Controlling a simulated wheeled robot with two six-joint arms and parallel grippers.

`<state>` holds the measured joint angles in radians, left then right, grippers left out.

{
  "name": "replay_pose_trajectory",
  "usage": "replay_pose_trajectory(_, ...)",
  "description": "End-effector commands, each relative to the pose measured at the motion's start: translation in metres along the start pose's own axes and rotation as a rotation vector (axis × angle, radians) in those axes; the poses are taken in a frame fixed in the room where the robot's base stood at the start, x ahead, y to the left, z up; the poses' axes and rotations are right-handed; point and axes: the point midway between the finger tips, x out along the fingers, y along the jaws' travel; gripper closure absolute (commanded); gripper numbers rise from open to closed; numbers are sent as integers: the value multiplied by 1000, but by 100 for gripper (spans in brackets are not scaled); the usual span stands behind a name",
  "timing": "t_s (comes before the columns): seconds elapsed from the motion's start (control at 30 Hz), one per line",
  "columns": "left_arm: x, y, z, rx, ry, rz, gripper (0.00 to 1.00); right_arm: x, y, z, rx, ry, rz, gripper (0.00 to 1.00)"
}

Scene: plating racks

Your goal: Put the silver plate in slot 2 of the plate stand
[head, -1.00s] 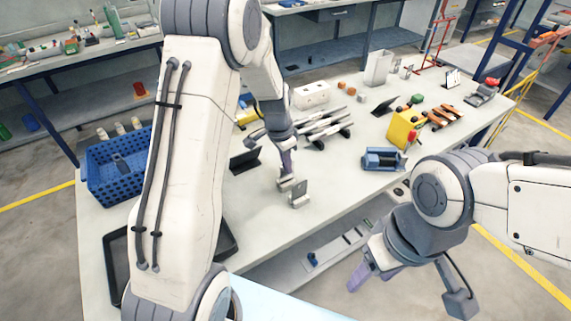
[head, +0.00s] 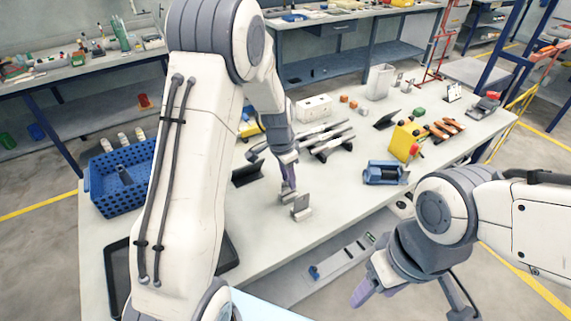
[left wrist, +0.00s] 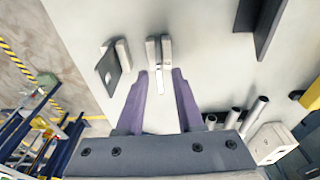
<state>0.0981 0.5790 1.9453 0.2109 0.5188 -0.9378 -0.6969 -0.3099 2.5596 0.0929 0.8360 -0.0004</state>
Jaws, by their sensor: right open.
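My left gripper (left wrist: 160,73) is open, a finger on each side with gaps to the strip. It points down at the table in the head view (head: 287,188), where it partly hides these things. A grey upright plate (head: 300,203) with a dark spot stands beside it at a block; slot numbers are not readable. My right gripper (head: 415,300) is open and empty, off the table's front edge.
A black angled stand (head: 247,172) and a rack of metal rods (head: 328,140) stand behind my left gripper. A blue basket (head: 122,180) and black tray (head: 117,262) are at the left. A blue device (head: 385,173) sits right. Bare table (head: 335,200) lies between.

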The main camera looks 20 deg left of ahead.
Motion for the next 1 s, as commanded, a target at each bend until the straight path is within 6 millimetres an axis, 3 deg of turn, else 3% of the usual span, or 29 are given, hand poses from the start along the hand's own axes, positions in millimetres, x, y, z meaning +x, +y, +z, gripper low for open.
replay_pose_trajectory(0.43, -90, -1, 0, 1, 4, -5, 64, 10, 1, 1, 0, -1, 0, 39)
replay_pose_trajectory(0.6, -108, 0, 0, 0, 2, -2, 64, 11, 1, 1, 0, -1, 0, 39)
replay_pose_trajectory(0.77, -113, 1, 0, 0, 0, -1, 64, 11, 1, 1, 0, -1, 0, 39)
replay_pose_trajectory(0.87, -117, 22, -5, 6, -1, 5, 64, 11, 1, 1, 0, -1, 0, 39)
replay_pose_trajectory(0.97, -124, 79, -9, 12, -11, 21, 64, 11, 1, 1, 0, -1, 0, 39)
replay_pose_trajectory(1.0, -128, 109, -8, 13, -16, 29, 64, 11, 1, 1, 0, -1, 0, 39)
